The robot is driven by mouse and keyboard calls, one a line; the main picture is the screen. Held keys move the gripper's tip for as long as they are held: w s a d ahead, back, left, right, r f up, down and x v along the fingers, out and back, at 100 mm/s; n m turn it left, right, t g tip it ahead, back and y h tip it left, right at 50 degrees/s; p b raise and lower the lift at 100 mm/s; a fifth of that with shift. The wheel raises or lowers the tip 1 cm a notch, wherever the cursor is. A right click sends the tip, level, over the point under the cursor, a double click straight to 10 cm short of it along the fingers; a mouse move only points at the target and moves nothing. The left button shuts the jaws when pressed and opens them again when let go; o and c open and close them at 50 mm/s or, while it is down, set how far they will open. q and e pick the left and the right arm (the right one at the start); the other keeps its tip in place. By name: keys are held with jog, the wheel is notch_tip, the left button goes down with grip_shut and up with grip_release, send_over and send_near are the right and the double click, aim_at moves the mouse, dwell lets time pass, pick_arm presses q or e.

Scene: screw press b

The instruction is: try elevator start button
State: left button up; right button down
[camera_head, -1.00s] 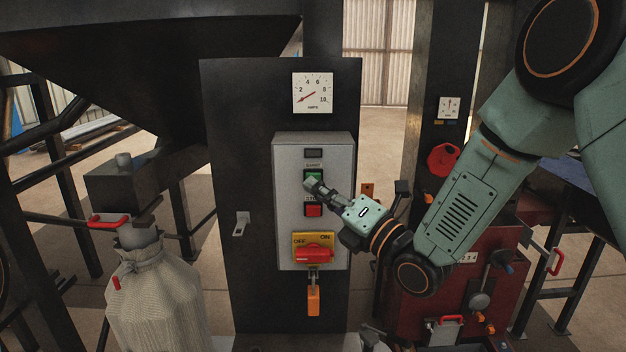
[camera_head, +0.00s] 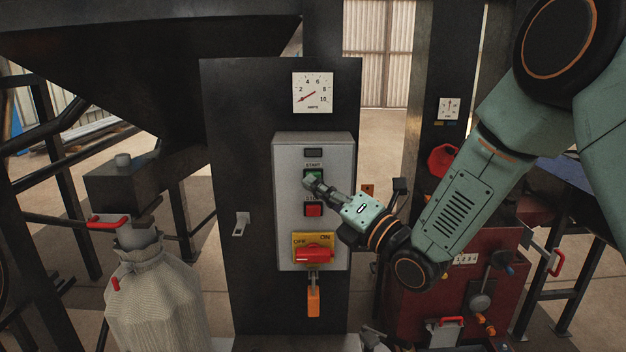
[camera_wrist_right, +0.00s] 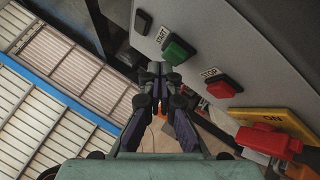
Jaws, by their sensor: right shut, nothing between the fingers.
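The green START button (camera_head: 310,174) sits on the upper part of a grey control box (camera_head: 285,225) on a dark column. It is partly covered by my right gripper (camera_head: 311,182) in the head view. In the right wrist view the green button (camera_wrist_right: 178,50) stands just beyond and to the right of the shut fingertips (camera_wrist_right: 160,69). The right gripper is shut and empty, its tips close to the button; I cannot tell whether they touch it. The red STOP button (camera_head: 313,210) is below, and it also shows in the wrist view (camera_wrist_right: 223,87). My left gripper is out of view.
A red switch handle (camera_head: 314,254) on a yellow OFF/ON plate is low on the box, with an orange padlock (camera_head: 313,302) hanging below. An amps gauge (camera_head: 313,93) is above. A tied sack (camera_head: 155,290) stands left; a red machine (camera_head: 430,300) stands right.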

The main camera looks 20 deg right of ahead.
jog(key=shift+w+d, duration=0.15)
jog(key=shift+w, duration=0.3)
dwell(0.4)
jog(key=shift+s, duration=0.9)
jog(key=shift+s+a, duration=0.1)
jog(key=shift+a, duration=0.1)
jog(key=s, duration=0.2)
jog(key=s+a+b, duration=0.1)
jog(key=s, duration=0.1)
jog(key=shift+s+a, duration=0.15)
jog(key=shift+s, duration=0.1)
dwell(1.1)
